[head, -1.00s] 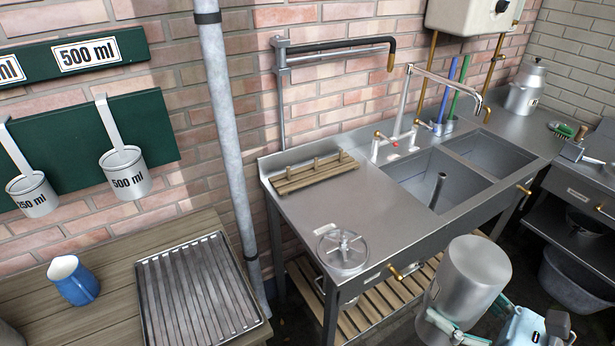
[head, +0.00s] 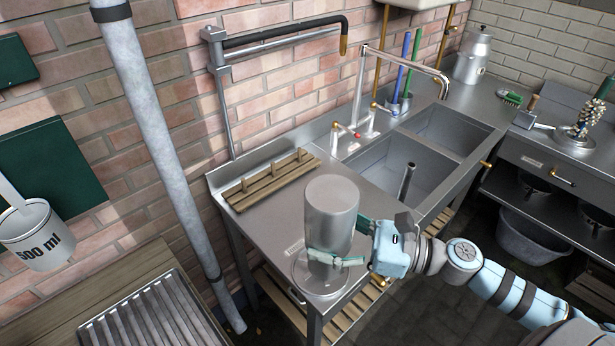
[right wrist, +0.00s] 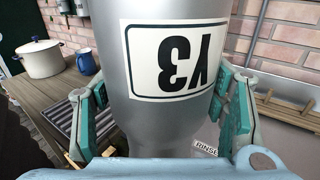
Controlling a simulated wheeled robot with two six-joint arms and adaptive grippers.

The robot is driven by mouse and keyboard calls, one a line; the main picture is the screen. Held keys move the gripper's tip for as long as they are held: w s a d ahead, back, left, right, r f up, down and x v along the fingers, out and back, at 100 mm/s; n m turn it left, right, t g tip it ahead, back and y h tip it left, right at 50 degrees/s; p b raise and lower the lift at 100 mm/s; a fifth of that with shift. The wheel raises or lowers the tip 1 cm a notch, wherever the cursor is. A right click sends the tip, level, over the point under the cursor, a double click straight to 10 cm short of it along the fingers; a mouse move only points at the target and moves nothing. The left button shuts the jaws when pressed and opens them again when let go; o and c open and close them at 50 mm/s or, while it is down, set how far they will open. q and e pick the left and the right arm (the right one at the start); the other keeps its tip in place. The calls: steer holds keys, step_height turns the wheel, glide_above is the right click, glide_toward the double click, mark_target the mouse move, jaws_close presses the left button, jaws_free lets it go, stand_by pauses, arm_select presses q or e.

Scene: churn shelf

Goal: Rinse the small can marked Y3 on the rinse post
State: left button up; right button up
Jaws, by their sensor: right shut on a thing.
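The small can (head: 331,205) is plain grey metal in the head view. In the right wrist view its label Y3 (right wrist: 172,58) reads upside down, so the can (right wrist: 175,125) is inverted. My right gripper (head: 336,259) is shut around its lower part; the fingers (right wrist: 160,110) flank it in the right wrist view. The can is over the rinse post (head: 303,284), a round ring on the steel counter's front left. Most of the post is hidden behind the can, and I cannot tell whether they touch. My left gripper is not in view.
A wooden rack (head: 270,180) lies on the counter (head: 245,215) behind the can. The sink basins (head: 385,165) and tap (head: 360,85) are to the right. A grey pipe (head: 150,130) stands left. A ribbed tray (head: 155,320) lies on the wooden table.

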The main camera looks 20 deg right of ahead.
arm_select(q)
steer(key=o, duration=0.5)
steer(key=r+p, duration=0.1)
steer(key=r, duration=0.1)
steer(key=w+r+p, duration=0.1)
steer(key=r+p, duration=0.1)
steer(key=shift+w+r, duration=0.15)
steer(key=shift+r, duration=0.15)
arm_select(e)
steer(key=w+d+r+m+t+h+p, duration=0.1)
steer(key=w+d+m+t+h, duration=0.15)
steer(key=w, duration=0.55)
steer(key=shift+m+t+h, duration=0.25)
steer(key=shift+t+h, duration=0.1)
steer(key=shift+h, duration=0.1)
steer(key=f+b, duration=0.3)
steer(key=s+f+b, duration=0.1)
steer(key=f+b, duration=0.6)
steer(key=shift+s+f, duration=0.2)
steer(key=shift+s, duration=0.2)
steer(key=shift+f+b, duration=0.35)
steer(key=shift+b, duration=0.2)
steer(key=shift+f, duration=0.25)
steer(key=shift+w+f, duration=0.1)
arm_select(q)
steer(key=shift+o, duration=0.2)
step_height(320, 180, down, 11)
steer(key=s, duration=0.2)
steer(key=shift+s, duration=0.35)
